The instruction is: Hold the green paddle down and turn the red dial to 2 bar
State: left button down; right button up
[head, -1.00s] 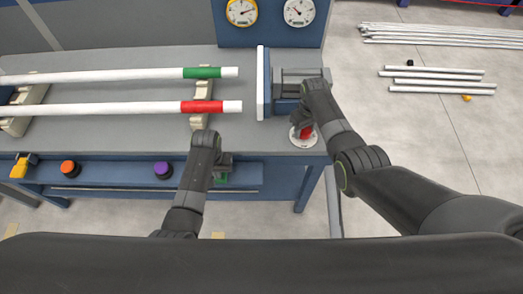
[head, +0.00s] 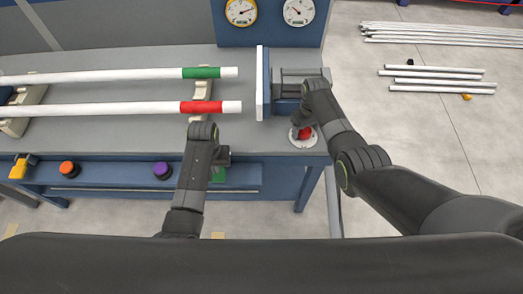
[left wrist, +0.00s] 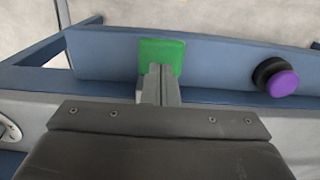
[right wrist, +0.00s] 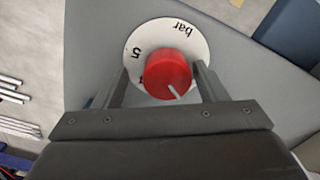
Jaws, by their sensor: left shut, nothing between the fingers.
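The green paddle (left wrist: 160,55) is on the blue front rail of the bench. It shows partly in the head view (head: 219,175). My left gripper (left wrist: 158,70) is shut and empty, its fingertips in front of the paddle and hiding part of it. I cannot tell whether they press it. The red dial (right wrist: 167,75) sits on a white round plate marked "5" and "bar"; its white pointer line aims at the bottom of the right wrist view. My right gripper (right wrist: 162,75) is open, one finger on each side of the dial, with a gap visible at the left finger.
Two gauges (head: 241,12) (head: 299,12) are on the back panel. White pipes with green (head: 201,72) and red (head: 201,107) bands lie on rests. An orange button (head: 69,169) and a purple button (head: 162,170) are on the rail. Loose pipes (head: 440,80) lie on the floor.

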jog(key=shift+s+a, duration=0.1)
jog(key=shift+a, duration=0.15)
jog(key=shift+r, duration=2)
jog(key=m, duration=0.8)
jog(key=shift+m, duration=0.3)
jog(key=m, duration=0.4)
jog(key=shift+m, duration=2.3)
jog(key=shift+f, duration=0.1)
